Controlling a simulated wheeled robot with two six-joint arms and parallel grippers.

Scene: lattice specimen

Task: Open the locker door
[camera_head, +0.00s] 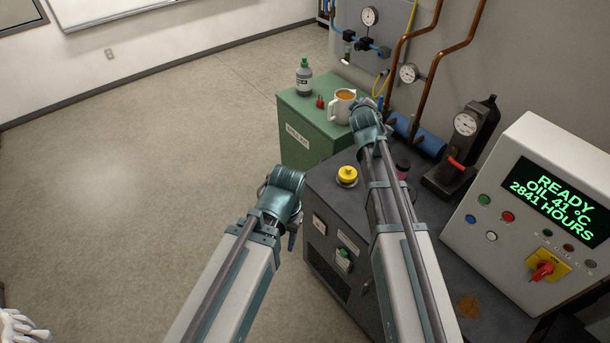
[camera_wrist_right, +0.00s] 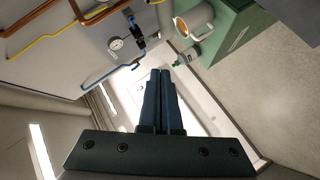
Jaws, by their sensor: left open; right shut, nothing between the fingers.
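No door that is plainly a locker's shows; a green cabinet (camera_head: 296,155) with a white label stands at the upper middle of the head view, and part of it shows at the top right of the right wrist view (camera_wrist_right: 232,40). My left gripper (camera_head: 292,240) hangs in front of the dark machine's left side, mostly hidden behind its own wrist. It is open and empty. My right arm reaches over the machine toward the cabinet's right side. In the right wrist view my right gripper (camera_wrist_right: 165,73) has its fingers together with nothing between them.
On the cabinet stand a grey bottle (camera_head: 304,78), a small red item (camera_head: 320,102) and a mug (camera_head: 342,106). A control panel (camera_head: 530,200) is at the right, copper pipes (camera_head: 440,60) behind.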

